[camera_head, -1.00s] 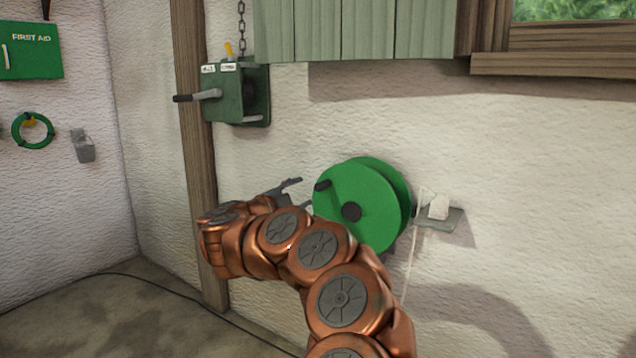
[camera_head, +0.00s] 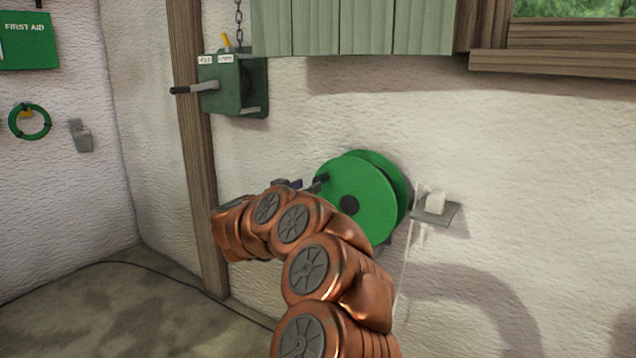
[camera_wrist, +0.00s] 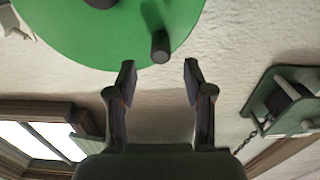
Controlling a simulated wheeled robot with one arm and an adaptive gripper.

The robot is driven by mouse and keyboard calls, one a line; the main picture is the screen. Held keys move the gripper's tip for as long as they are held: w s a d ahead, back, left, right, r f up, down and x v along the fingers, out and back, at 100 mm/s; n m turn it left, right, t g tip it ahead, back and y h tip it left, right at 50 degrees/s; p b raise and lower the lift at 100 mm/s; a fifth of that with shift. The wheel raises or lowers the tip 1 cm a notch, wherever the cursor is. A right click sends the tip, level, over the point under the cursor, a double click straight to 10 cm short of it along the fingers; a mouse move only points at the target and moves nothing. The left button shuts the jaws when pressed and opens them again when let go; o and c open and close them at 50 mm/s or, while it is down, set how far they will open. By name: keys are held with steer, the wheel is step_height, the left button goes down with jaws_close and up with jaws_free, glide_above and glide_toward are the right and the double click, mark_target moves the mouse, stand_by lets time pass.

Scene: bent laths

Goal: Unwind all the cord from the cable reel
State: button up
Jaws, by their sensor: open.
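The green cable reel (camera_head: 362,195) is mounted on the wall, with a black hub and a dark crank knob (camera_head: 320,178) at the upper left of its face. A pale cord (camera_head: 405,262) hangs down to the right of the reel. In the wrist view the reel (camera_wrist: 100,30) fills the upper left, and its knob (camera_wrist: 160,46) points out between and just beyond my fingertips. My gripper (camera_wrist: 160,76) is open, its two fingers apart and not touching the knob. In the head view my gripper (camera_head: 294,184) is small and partly hidden by my copper arm.
A green winch box (camera_head: 232,85) with a crank handle and chain hangs upper left of the reel, by a wooden post (camera_head: 196,150). A small shelf (camera_head: 450,214) with a white block sits right of the reel. Cabinets (camera_head: 350,28) hang above.

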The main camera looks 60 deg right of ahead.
mark_target(318, 180)
steer(key=shift+s+d+b, duration=0.1)
steer(key=shift+d+b, duration=0.75)
steer(key=shift+d, duration=2.25)
jaws_close()
